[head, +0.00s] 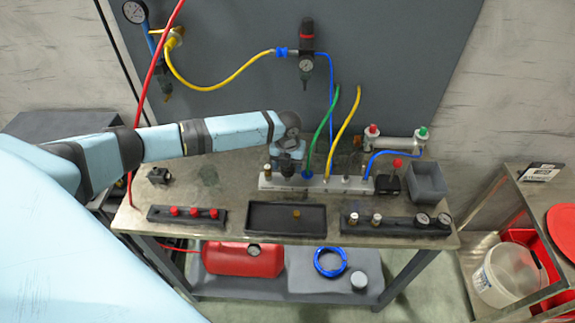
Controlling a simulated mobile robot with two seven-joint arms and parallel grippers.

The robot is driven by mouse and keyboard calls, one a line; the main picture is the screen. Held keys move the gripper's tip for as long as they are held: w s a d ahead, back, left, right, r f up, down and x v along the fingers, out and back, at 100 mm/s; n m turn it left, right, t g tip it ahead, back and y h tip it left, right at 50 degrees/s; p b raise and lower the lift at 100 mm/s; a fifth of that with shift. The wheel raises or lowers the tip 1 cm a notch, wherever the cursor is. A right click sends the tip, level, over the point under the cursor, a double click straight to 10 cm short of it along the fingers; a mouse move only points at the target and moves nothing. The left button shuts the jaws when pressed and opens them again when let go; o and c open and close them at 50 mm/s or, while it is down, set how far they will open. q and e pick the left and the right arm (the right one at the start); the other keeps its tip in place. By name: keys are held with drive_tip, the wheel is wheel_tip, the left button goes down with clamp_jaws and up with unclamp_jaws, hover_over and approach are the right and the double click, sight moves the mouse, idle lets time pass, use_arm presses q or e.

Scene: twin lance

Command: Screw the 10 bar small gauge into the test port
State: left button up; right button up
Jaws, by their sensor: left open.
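Two small dark-rimmed gauges (433,219) with pale dials sit at the right end of a dark rack; their scales are too small to read, so I cannot tell which is the 10 bar one. A pale manifold block (334,186) with several ports and fittings stands at the back of the table; which one is the test port I cannot tell. My left gripper (287,167) is open over the left part of the manifold and hides some of it. Whether anything stands between its fingers is too small to tell. My right gripper is not in view.
The dark rack (397,225) also bears two brass-and-silver fittings. A black tray (257,221) holds a small brass piece. A rack with red caps (166,214) stands left. Green, yellow and blue hoses (333,107) rise behind the manifold. A grey bin (427,183) stands right.

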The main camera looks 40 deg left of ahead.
use_arm(q)
drive_tip(key=o, duration=0.3)
drive_tip(key=shift+r, duration=0.15)
wheel_tip(320, 180, up, 14)
drive_tip(key=b, duration=0.2)
drive_tip(key=shift+f, duration=0.2)
